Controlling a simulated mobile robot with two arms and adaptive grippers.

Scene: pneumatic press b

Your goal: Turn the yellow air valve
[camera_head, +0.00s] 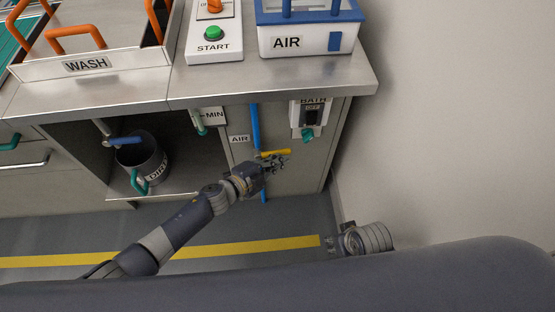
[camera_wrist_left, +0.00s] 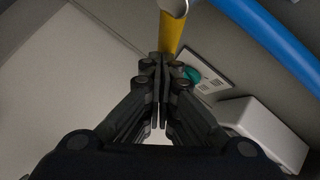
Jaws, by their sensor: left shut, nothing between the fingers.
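The yellow air valve handle (camera_head: 275,153) is a short lever lying roughly sideways on the blue vertical pipe (camera_head: 256,128), beside the AIR label under the counter. My left gripper (camera_head: 279,163) is at the handle, just below it in the head view. In the left wrist view, the gripper's fingers (camera_wrist_left: 163,62) are together with nothing between them. The yellow handle (camera_wrist_left: 171,33) shows just beyond the fingertips there; whether they touch it I cannot tell. My right gripper (camera_head: 335,248) is low at the right, mostly hidden, and its jaws are unclear.
A BATH switch box (camera_head: 310,112) with a teal knob hangs right of the pipe. A dark bucket (camera_head: 141,160) stands in the open bay to the left. The counter edge (camera_head: 270,94) overhangs the valve. A wall (camera_head: 440,130) closes the right side.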

